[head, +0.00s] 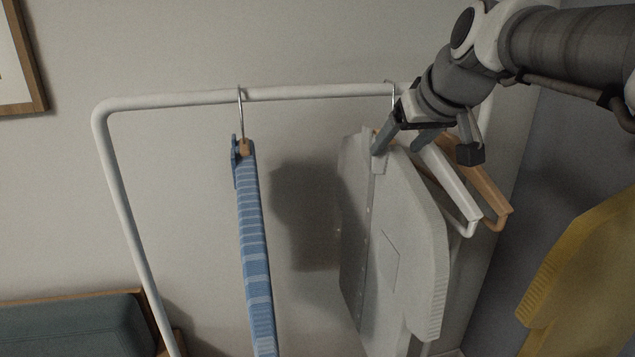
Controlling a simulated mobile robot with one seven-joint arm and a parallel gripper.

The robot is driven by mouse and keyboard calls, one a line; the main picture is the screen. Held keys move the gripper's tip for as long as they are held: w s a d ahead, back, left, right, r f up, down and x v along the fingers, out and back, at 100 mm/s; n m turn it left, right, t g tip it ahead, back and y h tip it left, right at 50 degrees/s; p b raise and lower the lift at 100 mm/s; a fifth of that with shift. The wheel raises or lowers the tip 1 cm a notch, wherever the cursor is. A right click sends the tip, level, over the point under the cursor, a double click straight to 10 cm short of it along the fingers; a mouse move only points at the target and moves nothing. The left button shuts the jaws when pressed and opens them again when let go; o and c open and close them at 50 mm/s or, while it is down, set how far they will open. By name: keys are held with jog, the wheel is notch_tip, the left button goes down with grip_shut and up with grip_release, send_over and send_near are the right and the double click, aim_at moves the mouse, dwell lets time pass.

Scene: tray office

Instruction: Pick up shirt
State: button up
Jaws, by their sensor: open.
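A light grey-white button shirt (395,245) hangs from the rack on the right side of the head view. A blue striped shirt (254,255) hangs edge-on from the rail at the left. My gripper (425,148) is open at the top of the grey-white shirt, by its collar and hanger. One finger overlaps the collar in the picture; I cannot tell whether it touches. The gripper hides part of the collar and the hanger's neck.
The white rack rail (170,100) runs behind the gripper. A white hanger (455,185) and a wooden hanger (485,185) stick out beside the shirt. A yellow garment (590,265) is at the right edge. A dark cushioned seat (75,328) is at lower left.

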aim_at(396, 148)
jog(key=x, duration=0.3)
jog(key=shift+f, duration=0.1)
jog(key=shift+x, duration=2.65)
jog(key=shift+d, duration=0.1)
grip_shut()
